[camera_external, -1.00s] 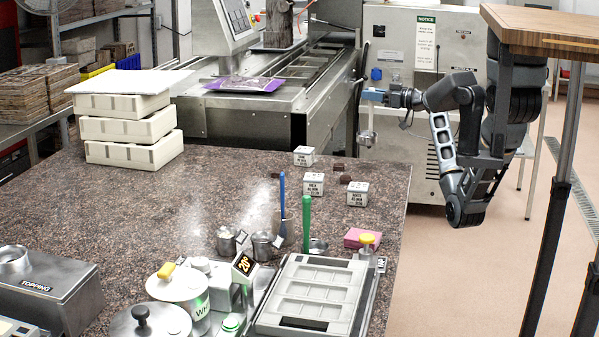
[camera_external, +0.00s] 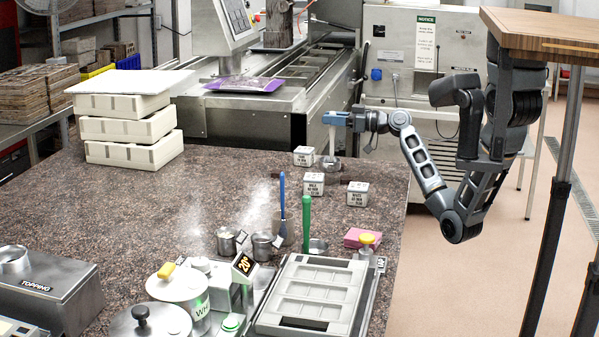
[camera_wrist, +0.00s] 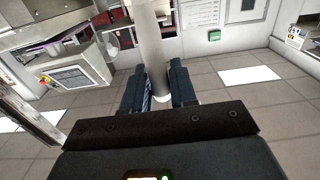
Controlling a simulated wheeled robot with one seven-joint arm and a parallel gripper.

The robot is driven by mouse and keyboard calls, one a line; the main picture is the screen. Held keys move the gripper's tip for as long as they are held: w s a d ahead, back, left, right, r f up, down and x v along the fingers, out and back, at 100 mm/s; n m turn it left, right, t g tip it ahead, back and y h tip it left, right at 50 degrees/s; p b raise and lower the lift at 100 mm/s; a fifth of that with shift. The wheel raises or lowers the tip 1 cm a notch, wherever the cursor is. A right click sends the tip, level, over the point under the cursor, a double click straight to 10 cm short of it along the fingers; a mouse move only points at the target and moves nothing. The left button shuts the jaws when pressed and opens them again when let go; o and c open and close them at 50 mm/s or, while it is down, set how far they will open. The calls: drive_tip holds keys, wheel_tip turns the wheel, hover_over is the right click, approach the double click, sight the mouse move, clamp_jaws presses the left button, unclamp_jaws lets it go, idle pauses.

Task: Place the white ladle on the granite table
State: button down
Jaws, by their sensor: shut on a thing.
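My gripper (camera_external: 337,118) is shut on the upper part of the white ladle's handle (camera_external: 331,139). The ladle hangs upright below the jaws, with its bowl (camera_external: 330,163) at the bottom. The bowl is over the far right part of the speckled brown granite table (camera_external: 225,185), right beside a white labelled box; I cannot tell whether it touches the tabletop. In the wrist view, the pale handle (camera_wrist: 149,42) stands between the two dark fingers of my gripper (camera_wrist: 159,88); the bowl is not visible there.
White labelled boxes (camera_external: 303,156) (camera_external: 313,184) (camera_external: 357,193) stand close to the ladle. Metal cups (camera_external: 263,246), a blue-handled brush (camera_external: 282,205) and a green-handled tool (camera_external: 306,220) are nearer. Stacked cream moulds (camera_external: 130,128) stand left. The table's middle left is clear.

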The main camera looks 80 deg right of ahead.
sight(332, 133)
drive_tip(key=shift+w+f, duration=0.1)
drive_tip(key=shift+f, duration=1.95)
drive_tip(key=shift+f, duration=0.15)
drive_tip(key=c, duration=0.9)
unclamp_jaws()
drive_tip(key=shift+r+p, duration=0.25)
drive_tip(key=shift+p, duration=0.1)
drive_tip(key=s+b, duration=0.2)
drive_tip(key=s, duration=0.8)
drive_tip(key=shift+s+f, duration=0.2)
drive_tip(key=shift+s, duration=0.15)
drive_tip(key=shift+s+r+b, duration=0.1)
drive_tip(key=shift+s+b, duration=0.2)
drive_tip(key=shift+s, duration=0.4)
drive_tip(key=shift+c, duration=0.2)
